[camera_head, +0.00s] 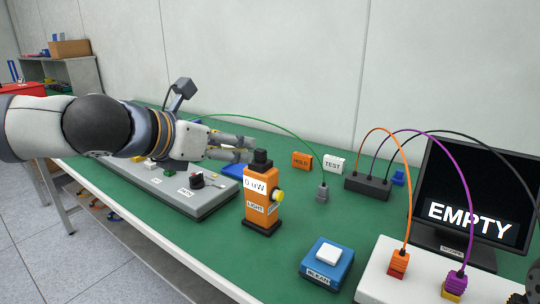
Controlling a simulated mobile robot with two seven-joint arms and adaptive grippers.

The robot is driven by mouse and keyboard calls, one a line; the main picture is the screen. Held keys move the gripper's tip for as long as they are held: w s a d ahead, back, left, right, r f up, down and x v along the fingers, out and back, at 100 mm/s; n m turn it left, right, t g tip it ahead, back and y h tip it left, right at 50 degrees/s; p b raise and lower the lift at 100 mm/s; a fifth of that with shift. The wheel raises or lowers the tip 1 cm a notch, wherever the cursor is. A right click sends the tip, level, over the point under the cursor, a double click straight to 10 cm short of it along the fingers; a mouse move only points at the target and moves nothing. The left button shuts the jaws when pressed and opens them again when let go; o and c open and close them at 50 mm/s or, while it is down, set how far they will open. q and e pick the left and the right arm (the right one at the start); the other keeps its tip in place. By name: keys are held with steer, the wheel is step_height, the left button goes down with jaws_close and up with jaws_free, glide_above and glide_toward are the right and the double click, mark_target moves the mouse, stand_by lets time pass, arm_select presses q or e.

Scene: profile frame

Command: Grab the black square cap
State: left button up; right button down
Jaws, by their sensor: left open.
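The black square cap (262,157) sits on top of an upright orange device (260,192) with a "0 mW" label and a yellow knob on its right side. The device stands on the green table. My left gripper (251,150) comes in from the left. Its fingers are open and point right, with their tips just left of the cap at about its height. I cannot tell whether a fingertip touches the cap. The cap does not appear to be gripped. I cannot make out my right gripper.
A grey panel (206,203) with knobs lies under my left arm. A blue button box (327,262) is in front right. A black cable block (368,186), grey connector (322,192), "HOLD" (301,160) and "TEST" (334,163) blocks stand behind. A monitor (470,195) reads "EMPTY".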

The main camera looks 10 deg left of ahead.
mark_target(258, 153)
arm_select(q)
steer(key=x, duration=0.3)
steer(key=b+x, duration=0.1)
steer(key=x, duration=0.3)
steer(key=f+b+x, duration=0.1)
steer(key=x, duration=0.2)
steer(key=shift+s+d+f, duration=0.1)
steer(key=shift+s+d, duration=0.05)
steer(key=shift+d, duration=0.15)
steer(key=shift+w+d, duration=0.1)
steer(key=shift+w, duration=0.15)
arm_select(e)
steer(key=shift+g, duration=0.7)
steer(key=s+f, duration=0.1)
steer(key=s, duration=0.1)
steer(key=s+f, duration=0.2)
steer(key=shift+f, duration=0.1)
arm_select(q)
steer(key=c, duration=0.9)
steer(key=shift+c, duration=0.2)
